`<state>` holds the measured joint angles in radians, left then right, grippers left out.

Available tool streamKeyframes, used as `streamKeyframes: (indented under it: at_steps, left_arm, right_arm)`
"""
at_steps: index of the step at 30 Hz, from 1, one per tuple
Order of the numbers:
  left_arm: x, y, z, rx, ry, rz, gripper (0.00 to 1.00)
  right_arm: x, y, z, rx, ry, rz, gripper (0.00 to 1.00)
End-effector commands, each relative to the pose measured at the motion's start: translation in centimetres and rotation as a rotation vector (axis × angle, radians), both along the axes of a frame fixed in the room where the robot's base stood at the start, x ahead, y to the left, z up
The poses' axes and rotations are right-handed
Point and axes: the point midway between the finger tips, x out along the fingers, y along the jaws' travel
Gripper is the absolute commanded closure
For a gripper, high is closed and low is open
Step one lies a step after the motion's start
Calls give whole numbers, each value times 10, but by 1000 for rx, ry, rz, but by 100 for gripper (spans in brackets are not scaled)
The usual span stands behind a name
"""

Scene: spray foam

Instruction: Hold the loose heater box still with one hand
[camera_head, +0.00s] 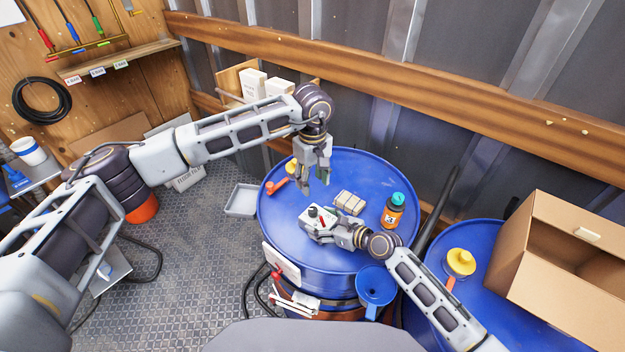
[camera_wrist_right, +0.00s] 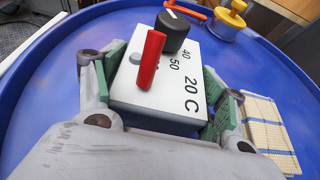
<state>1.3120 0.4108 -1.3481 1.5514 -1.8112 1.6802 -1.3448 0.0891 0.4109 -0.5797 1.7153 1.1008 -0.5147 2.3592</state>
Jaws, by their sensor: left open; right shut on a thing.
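The heater box (camera_wrist_right: 185,80) is white, with a black knob (camera_wrist_right: 174,30), a red lever (camera_wrist_right: 151,60) and the marks 20 C, 40 and 50. It sits on the blue drum (camera_head: 285,222), and in the head view the box (camera_head: 318,220) shows near the drum's middle. My right gripper (camera_head: 325,228) is shut on the box, with a green-padded finger on each side in the right wrist view (camera_wrist_right: 165,115). My left gripper (camera_head: 317,180) is open and empty, pointing down above the drum, behind the box and apart from it.
A yellow and orange valve-like part (camera_head: 283,179) lies at the drum's left edge. A blue funnel (camera_head: 375,287) hangs at the front; a cardboard box (camera_head: 560,260) stands right.

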Motion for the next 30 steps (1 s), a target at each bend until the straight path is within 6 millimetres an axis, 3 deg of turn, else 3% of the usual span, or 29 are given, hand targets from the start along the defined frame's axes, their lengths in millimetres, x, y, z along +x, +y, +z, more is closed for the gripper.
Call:
streamKeyframes:
  at_steps: [3, 4, 9, 23, 30]
  left_arm:
    - [0, 0, 0, 0, 0, 0, 52]
    - [0, 0, 0, 0, 0, 0, 52]
    - [0, 0, 0, 0, 0, 0, 52]
    - [0, 0, 0, 0, 0, 0, 52]
    - [0, 0, 0, 0, 0, 0, 52]
  right_arm:
    - [-1, 0, -2, -2, 2, 1, 65]
    - [-1, 0, -2, -2, 2, 1, 25]
    - [0, 0, -1, -1, 1, 1, 4]
    - [-1, -1, 0, 0, 0, 0, 4]
    - [-8, -11, 5, 1, 1, 0, 4]
